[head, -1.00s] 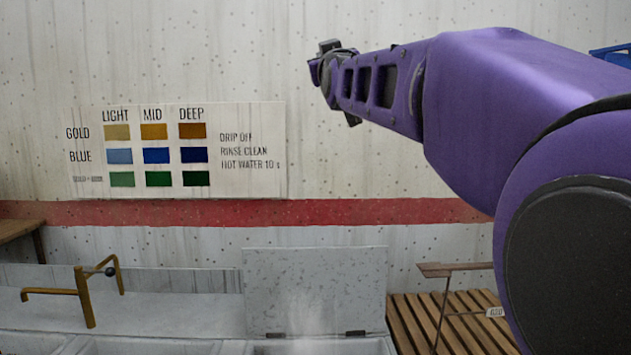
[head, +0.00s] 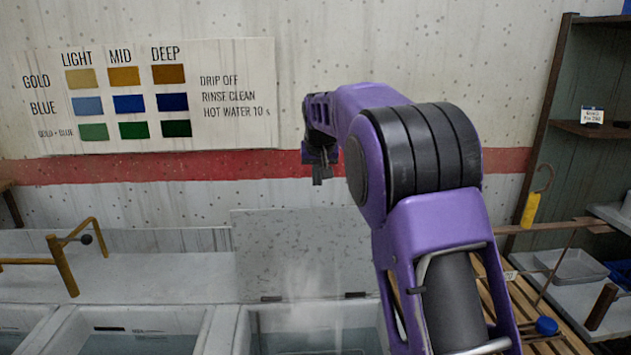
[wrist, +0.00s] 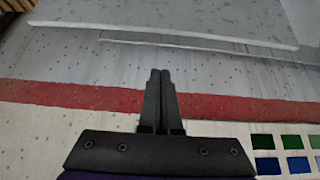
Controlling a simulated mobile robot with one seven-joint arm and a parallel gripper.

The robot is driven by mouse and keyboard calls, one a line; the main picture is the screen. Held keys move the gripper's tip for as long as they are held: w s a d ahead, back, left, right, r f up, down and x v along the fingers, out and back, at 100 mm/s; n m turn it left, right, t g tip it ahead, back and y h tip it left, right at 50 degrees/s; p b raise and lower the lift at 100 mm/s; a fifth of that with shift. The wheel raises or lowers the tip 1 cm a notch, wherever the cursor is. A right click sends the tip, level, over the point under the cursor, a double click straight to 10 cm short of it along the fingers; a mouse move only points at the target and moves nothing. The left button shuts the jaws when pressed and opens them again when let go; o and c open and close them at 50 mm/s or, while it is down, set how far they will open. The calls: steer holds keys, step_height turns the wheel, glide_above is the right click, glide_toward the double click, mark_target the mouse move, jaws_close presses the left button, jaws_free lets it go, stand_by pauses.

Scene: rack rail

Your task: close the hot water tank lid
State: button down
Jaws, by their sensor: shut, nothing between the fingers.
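The hot water tank lid is a grey flat panel (head: 295,250) standing open and upright at the back of its tank. The hot water tank (head: 243,328) is uncovered, with water in it and steam rising. My gripper (head: 320,178) is above the lid's top edge, in front of the wall, apart from the lid. In the wrist view my gripper (wrist: 160,74) has its two black fingers together with nothing between them. The lid's edge (wrist: 180,30) crosses the top of that view, beyond the fingertips. My arm hides the lid's right part in the head view.
More open tanks (head: 130,340) stand at the left, with a wooden bracket (head: 62,265) behind them. A colour chart (head: 150,95) hangs on the wall. At the right are a slatted bench (head: 535,325), a yellow hook tag (head: 530,210), a grey tray (head: 572,265) and shelving.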

steer(key=x, duration=0.8)
steer(key=shift+f, duration=0.2)
steer(key=s, duration=0.4)
steer(key=shift+r, duration=0.3)
steer(key=shift+s+b, duration=0.1)
steer(key=shift+b, duration=0.3)
